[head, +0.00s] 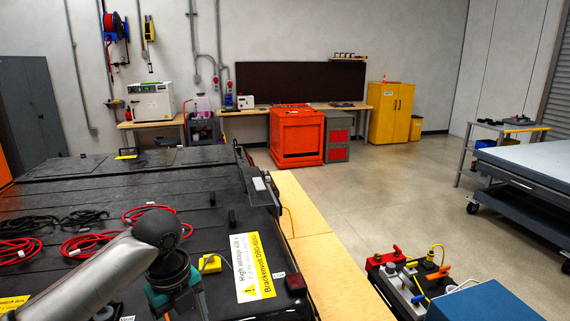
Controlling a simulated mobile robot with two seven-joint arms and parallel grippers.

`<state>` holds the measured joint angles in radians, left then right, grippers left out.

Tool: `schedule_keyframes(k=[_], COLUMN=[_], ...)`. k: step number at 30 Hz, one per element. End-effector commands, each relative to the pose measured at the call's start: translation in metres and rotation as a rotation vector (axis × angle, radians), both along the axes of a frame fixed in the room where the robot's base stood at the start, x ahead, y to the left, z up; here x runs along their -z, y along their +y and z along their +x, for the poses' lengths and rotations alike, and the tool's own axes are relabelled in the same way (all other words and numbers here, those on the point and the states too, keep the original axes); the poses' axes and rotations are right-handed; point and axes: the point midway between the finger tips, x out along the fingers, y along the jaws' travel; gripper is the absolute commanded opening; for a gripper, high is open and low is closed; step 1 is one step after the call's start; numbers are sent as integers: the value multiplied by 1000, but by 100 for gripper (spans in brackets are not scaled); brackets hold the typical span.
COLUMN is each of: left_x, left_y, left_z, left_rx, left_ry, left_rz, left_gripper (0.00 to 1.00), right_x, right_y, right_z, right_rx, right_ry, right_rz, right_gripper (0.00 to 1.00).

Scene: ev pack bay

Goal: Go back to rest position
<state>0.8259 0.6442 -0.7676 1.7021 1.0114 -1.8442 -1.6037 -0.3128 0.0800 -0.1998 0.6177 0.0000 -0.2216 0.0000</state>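My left arm (85,280) comes in from the lower left over the black battery pack (120,190). Its wrist end, with a dark ring and teal parts (175,293), points down at the bottom edge. The fingertips are cut off or hidden there, so I cannot tell whether that gripper is open or holds anything. My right arm and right gripper are not in view.
Red cables (85,245) and black cables lie on the pack, near a yellow high-voltage label (258,265). A wooden ledge (305,230) edges the pack. A tool tray (405,280) and blue box (480,304) sit lower right. Open floor (400,190) lies beyond, with a cart at right.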

Motion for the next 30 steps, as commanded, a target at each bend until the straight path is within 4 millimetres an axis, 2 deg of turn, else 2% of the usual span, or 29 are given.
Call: schedule_keyframes(k=[3,6,9,15,22,30], left_x=[25,45,62,86,102,109], left_y=[-23,-42,-60,-83,-86,-58], left_z=[-17,-33,-51,-86,-129,-178], left_rx=[-100,-220,-366,-709,-1169,-1703], left_ry=[-9,-20,-30,-34,-22,-35], left_rz=[-38,-81,-133,-238,-333,-374], left_gripper=[71,71,71,71,71,71], right_x=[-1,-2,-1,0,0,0], right_y=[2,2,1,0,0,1], right_z=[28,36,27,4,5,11], right_rx=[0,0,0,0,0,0], right_ry=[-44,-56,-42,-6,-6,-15], right_rz=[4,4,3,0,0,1], right_gripper=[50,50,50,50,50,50])
